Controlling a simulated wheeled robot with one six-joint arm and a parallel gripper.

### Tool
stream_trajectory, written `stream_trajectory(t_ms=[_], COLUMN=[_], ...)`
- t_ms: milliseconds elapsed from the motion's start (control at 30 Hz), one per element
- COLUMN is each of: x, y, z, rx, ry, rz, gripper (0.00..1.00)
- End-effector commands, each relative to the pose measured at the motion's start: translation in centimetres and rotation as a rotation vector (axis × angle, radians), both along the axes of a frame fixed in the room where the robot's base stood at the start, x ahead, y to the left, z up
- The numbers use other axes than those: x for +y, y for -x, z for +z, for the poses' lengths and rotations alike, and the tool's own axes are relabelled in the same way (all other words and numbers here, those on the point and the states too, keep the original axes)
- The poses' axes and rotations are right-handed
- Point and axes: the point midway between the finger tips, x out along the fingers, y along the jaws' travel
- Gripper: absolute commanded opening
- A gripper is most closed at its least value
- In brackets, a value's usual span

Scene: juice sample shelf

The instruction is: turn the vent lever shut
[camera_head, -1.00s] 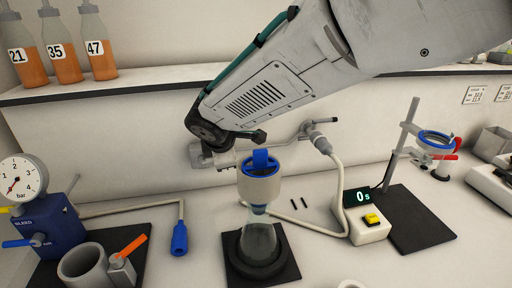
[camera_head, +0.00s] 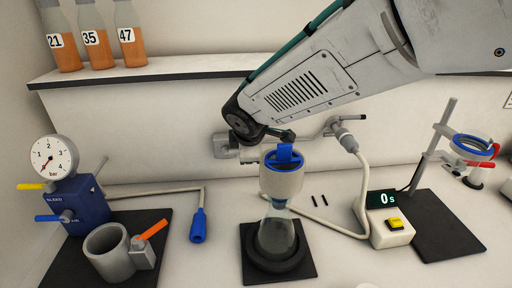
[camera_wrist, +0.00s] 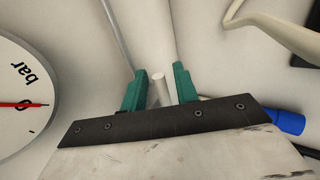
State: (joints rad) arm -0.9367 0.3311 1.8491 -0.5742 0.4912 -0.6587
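The pressure gauge (camera_head: 50,157) stands at the left on a dark blue block (camera_head: 84,205) labelled BLEED. A yellow lever (camera_head: 31,187) and a blue lever (camera_head: 48,218) stick out of its left side. An orange lever (camera_head: 152,230) is on the grey cup's side fitting. I cannot tell which one is the vent lever. In the wrist view, my gripper (camera_wrist: 161,72) has its two green fingers apart. A pale rod (camera_wrist: 159,90) shows between them with gaps on both sides; its depth is unclear. The gauge face (camera_wrist: 20,98) is at the left.
A flask (camera_head: 277,238) with a blue-topped funnel (camera_head: 283,185) stands mid-bench below my arm. A blue-ended wand (camera_head: 198,226) lies left of it. A timer (camera_head: 390,228) and a ring stand (camera_head: 432,165) are right. Juice bottles (camera_head: 95,45) stand on the shelf (camera_head: 180,74).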

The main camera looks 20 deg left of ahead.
Motion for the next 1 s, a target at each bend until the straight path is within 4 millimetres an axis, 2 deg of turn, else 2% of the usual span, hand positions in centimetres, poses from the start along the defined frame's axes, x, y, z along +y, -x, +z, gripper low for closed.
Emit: stream_trajectory(t_ms=[267,700,1000], x=[-0.2,-1.8,-2.0], y=[0.3,3.6,4.0], z=[0.5,5.9,6.4], rx=[-0.001,-0.001,0.001], ry=[0.001,-0.001,0.002], rz=[-0.001,-0.001,-0.001], gripper=[0.3,0.3,0.3])
